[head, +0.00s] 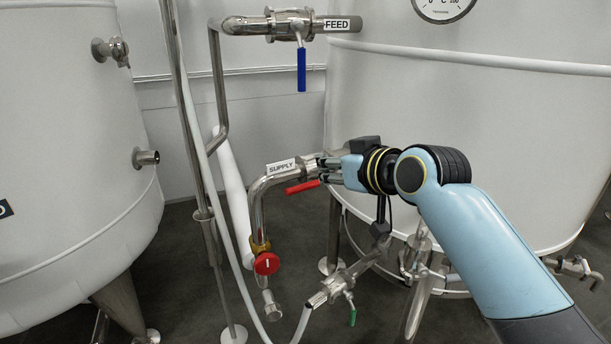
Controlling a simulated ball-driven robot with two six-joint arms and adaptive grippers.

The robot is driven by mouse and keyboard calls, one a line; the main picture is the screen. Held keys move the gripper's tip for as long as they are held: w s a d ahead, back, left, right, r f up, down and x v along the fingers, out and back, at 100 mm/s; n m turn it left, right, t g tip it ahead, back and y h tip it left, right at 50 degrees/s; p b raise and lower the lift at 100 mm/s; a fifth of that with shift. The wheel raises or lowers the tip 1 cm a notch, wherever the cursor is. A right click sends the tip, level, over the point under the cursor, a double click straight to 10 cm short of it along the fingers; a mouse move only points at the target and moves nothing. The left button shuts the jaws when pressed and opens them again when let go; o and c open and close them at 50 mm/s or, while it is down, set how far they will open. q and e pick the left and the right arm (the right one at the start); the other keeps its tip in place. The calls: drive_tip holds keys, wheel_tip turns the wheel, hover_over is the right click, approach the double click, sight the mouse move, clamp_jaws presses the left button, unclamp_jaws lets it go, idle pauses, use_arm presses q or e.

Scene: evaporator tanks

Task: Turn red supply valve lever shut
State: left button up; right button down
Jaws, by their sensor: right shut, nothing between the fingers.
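The red supply valve lever (302,187) sits just below the steel valve on the pipe labelled SUPPLY (281,167). The lever points left and slightly down, roughly along the pipe. My right gripper (322,171) comes in from the right, with its fingertips at the valve body, just above and right of the red lever. Its fingers are shut with nothing between them. I cannot tell whether they touch the lever or valve. The lever's right end is partly hidden near the fingers. My left gripper is not in view.
A FEED pipe with a blue lever (301,70) hanging down is above. A red round knob (267,263) is below the supply pipe. A green-handled valve (351,308) is lower down. Large tanks stand left (60,120) and right (480,110). A white hose (200,150) runs down between them.

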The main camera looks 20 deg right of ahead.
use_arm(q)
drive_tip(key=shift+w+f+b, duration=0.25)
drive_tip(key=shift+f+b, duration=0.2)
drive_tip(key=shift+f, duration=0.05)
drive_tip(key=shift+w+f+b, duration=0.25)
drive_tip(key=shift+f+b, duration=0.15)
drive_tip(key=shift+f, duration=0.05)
use_arm(e)
drive_tip(key=w+a+f, duration=0.1)
drive_tip(key=w+f, duration=0.5)
drive_tip(key=w, duration=0.2)
drive_tip(key=shift+a+f, duration=0.15)
drive_tip(key=shift+a, duration=0.15)
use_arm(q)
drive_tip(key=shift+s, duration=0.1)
use_arm(e)
drive_tip(key=shift+s, duration=0.1)
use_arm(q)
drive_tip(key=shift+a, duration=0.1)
use_arm(e)
drive_tip(key=shift+a+f, duration=0.15)
drive_tip(key=shift+f, duration=0.1)
